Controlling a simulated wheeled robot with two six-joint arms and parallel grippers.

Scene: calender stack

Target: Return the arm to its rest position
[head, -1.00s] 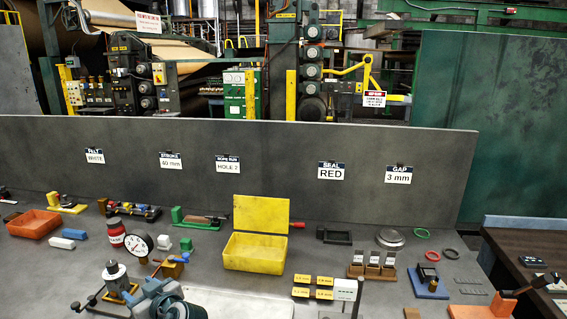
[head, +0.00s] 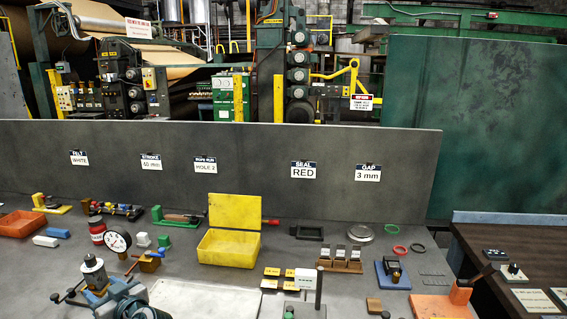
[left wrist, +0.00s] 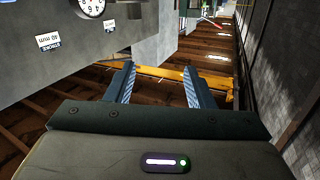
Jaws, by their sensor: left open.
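My left gripper (left wrist: 158,88) shows in the left wrist view, with its two fingers spread apart and nothing between them. It points past the grey board, where a tilted stroke card (left wrist: 48,42) and part of a round gauge (left wrist: 91,5) show at the upper left. My right gripper is in neither view.
The bench holds a yellow box (head: 228,248) with its lid up, a dial gauge (head: 118,242), an orange tray (head: 22,223) and a blue-grey device (head: 130,302) at the front left. A grey board (head: 240,150) stands behind. A dark side table (head: 500,245) is at right.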

